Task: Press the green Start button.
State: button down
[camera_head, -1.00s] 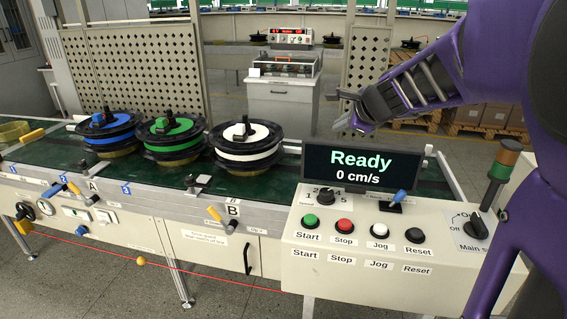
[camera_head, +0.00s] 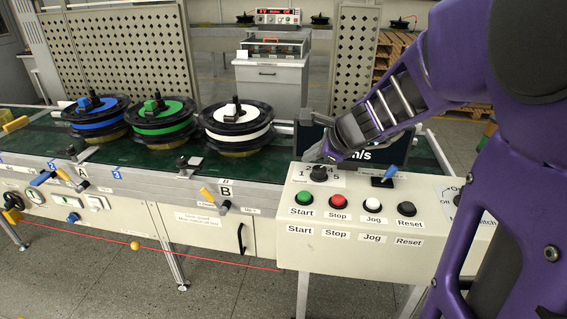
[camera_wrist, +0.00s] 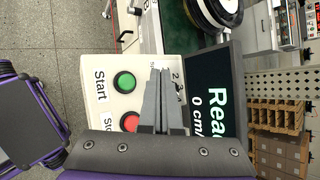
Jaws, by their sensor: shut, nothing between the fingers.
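The green Start button (camera_head: 304,198) is the leftmost of the row on the white control box (camera_head: 345,215). It also shows in the wrist view (camera_wrist: 124,82), left of my fingertips. My gripper (camera_head: 314,156) is shut and empty. In the head view its tips are above and slightly right of the button, close to the black speed knob (camera_head: 319,174). In the wrist view the shut fingers (camera_wrist: 160,90) partly cover the knob area. I see no contact with the button. The display (camera_head: 310,135) is mostly hidden by my gripper in the head view; its "Ready" text partly shows in the wrist view.
The red Stop button (camera_head: 338,200), white Jog button (camera_head: 373,205) and black Reset button (camera_head: 407,209) sit right of Start. A blue-tipped lever (camera_head: 388,174) stands behind them. Blue, green and white hub motors (camera_head: 236,125) stand on the green conveyor to the left.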

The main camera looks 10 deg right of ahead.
jog(key=b, duration=0.5)
send_over(308, 196)
notch_tip(308, 196, down, 6)
jog(key=shift+r, duration=0.15)
jog(key=shift+f, duration=1.15)
jog(key=shift+f, duration=0.15)
dwell(0.5)
jog(key=shift+f, duration=0.25)
